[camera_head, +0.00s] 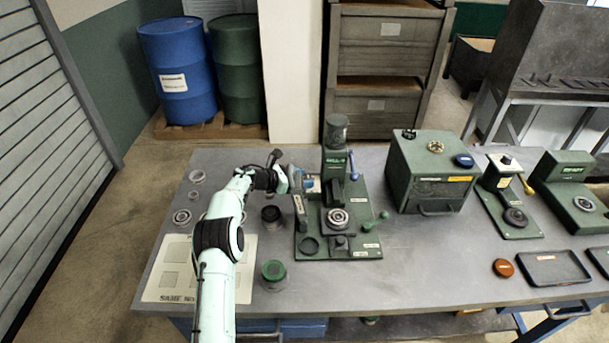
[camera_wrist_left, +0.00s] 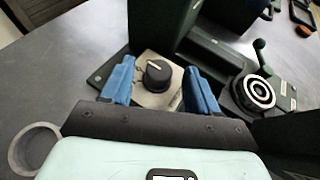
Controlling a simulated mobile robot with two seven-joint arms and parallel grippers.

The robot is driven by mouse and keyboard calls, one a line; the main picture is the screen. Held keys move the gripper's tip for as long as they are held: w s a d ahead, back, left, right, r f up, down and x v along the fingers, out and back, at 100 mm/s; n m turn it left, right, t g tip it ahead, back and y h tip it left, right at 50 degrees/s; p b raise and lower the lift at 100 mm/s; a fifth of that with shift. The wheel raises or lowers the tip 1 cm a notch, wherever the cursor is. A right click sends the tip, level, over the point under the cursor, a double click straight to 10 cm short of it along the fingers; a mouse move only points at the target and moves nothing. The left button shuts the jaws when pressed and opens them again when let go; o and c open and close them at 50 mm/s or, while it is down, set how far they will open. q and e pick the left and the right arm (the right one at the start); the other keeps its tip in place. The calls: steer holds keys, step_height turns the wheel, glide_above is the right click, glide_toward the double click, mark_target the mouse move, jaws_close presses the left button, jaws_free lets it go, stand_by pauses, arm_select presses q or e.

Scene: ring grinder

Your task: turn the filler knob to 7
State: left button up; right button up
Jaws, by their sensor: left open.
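The filler knob (camera_wrist_left: 157,75) is a round black knob with a pale pointer line, on a light square plate (camera_wrist_left: 150,98) at the side of the green filler machine (camera_head: 336,160). My left gripper (camera_wrist_left: 160,88) is open, with its two blue fingers on either side of the knob in the left wrist view. I cannot tell whether the fingers touch it. In the head view my left gripper (camera_head: 308,184) is beside the machine's left side, and the knob is hidden there. The numbers around the knob are too small or covered to read. My right gripper is not in view.
A ringed round part (camera_head: 337,217) sits on the machine's base, with a green lever (camera_head: 375,221) to its right. A green box (camera_head: 431,170) stands further right. Loose rings (camera_wrist_left: 36,147) and a white mat (camera_head: 180,270) lie on the grey table at left.

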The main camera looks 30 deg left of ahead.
arm_select(q)
steer(key=shift+x, duration=0.75)
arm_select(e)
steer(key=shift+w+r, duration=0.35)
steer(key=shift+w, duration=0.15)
arm_select(q)
steer(key=shift+s, duration=0.1)
steer(key=shift+c, duration=1.2)
steer(key=c, duration=0.8)
steer(key=n+y+b, duration=0.1)
steer(key=b, duration=0.1)
steer(key=n+t+y+b, duration=0.1)
steer(key=b, duration=0.1)
steer(key=shift+s+d+f+b, duration=0.2)
steer(key=shift+f+b, duration=0.15)
steer(key=shift+f, duration=0.05)
steer(key=shift+r+n+y+b, duration=0.25)
steer(key=shift+n+y+b, duration=0.05)
steer(key=shift+y, duration=0.2)
steer(key=shift+w+r, duration=0.15)
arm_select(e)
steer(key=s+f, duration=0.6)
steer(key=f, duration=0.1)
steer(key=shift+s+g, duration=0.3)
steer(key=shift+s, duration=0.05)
arm_select(q)
steer(key=shift+a, duration=0.1)
